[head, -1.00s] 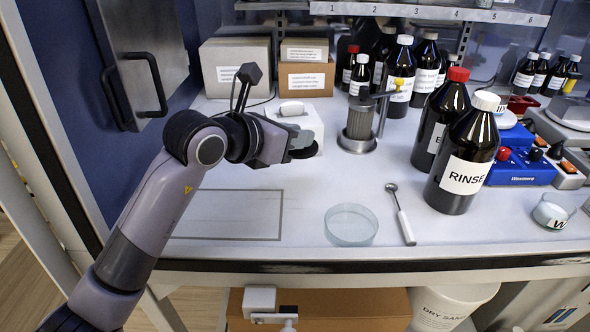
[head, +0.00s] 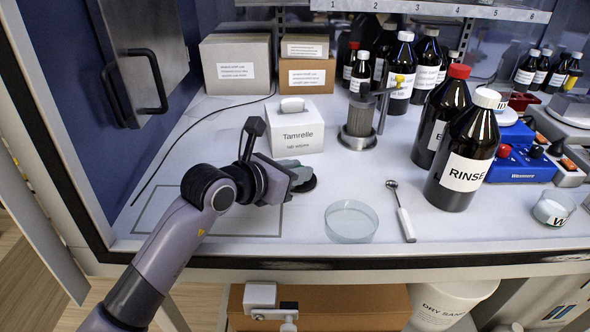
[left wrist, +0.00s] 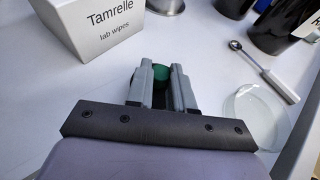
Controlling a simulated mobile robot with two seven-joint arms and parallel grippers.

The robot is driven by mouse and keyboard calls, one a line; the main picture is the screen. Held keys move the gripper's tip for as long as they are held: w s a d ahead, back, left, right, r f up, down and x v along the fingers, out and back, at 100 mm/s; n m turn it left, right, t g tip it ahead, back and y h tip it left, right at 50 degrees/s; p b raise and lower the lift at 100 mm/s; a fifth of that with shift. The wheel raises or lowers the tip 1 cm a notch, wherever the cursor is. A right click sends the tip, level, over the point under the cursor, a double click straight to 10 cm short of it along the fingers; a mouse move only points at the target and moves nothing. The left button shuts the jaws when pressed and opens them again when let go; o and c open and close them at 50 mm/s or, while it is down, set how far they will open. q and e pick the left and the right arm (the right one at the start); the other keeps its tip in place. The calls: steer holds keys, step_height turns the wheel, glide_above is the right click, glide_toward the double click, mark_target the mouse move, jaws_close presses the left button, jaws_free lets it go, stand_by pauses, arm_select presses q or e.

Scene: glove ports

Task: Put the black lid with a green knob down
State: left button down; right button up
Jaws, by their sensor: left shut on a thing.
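The black lid (head: 306,185) shows as a dark disc just beyond and below the fingers of my left gripper (head: 295,174), near the front of the wipes box. In the left wrist view, the green knob (left wrist: 161,73) sits between the two grey fingers of the left gripper (left wrist: 161,82), which are shut on it. The gripper hides most of the lid. I cannot tell whether the lid touches the white bench top (head: 300,225). A thin grey rectangle outline (head: 283,215) is marked on the bench, left of and in front of the lid. My right gripper is not in view.
The Tamrelle wipes box (head: 295,135) stands just behind the lid. A glass dish (head: 351,222) and a small spoon-like tool (head: 403,215) lie to the right. The RINSE bottle (head: 463,160) stands farther right. The marked rectangle looks empty, though my arm covers part of it.

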arm_select(q)
steer(key=c, duration=1)
jaws_free()
steer(key=v, duration=1.2)
steer(key=shift+r, duration=0.2)
